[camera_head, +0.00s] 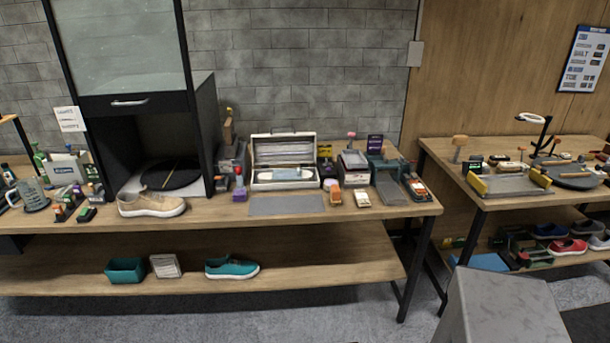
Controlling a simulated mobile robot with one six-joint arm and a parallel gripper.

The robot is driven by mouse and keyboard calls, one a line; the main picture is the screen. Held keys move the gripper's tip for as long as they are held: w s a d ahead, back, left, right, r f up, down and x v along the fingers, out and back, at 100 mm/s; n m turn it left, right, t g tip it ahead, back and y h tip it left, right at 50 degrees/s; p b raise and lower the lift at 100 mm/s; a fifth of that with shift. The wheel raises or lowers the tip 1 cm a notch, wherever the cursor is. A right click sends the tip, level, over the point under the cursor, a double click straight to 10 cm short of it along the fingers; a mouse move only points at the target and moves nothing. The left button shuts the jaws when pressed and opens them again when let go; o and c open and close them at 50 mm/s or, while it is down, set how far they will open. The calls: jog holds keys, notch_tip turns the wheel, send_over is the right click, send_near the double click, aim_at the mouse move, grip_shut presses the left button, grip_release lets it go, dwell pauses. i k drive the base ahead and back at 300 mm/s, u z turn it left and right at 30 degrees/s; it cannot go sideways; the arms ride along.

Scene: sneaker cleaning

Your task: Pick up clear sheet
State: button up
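A flat, grey rectangular sheet (287,205) lies near the front edge of the long wooden bench, in front of an open white box (284,140). It looks dull grey, and I cannot tell from here whether it is clear. A pale, bluish-white item (286,174) lies inside the box; its material is too small to make out. My gripper is not in view.
A black cabinet (204,125) with a raised glass door stands left of the box; a beige sneaker (150,205) sits before it. Small bottles and blocks crowd the bench. A teal shoe (232,268) is on the lower shelf. A second bench (450,160) stands right.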

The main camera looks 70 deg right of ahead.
aim_at(283, 174)
jog(key=z, duration=4.5)
jog(key=i, duration=0.1)
jog(key=u, duration=3.45)
jog(key=i, duration=0.6)
jog(key=z, duration=0.2)
jog(key=k, duration=0.6)
jog(key=u, duration=0.1)
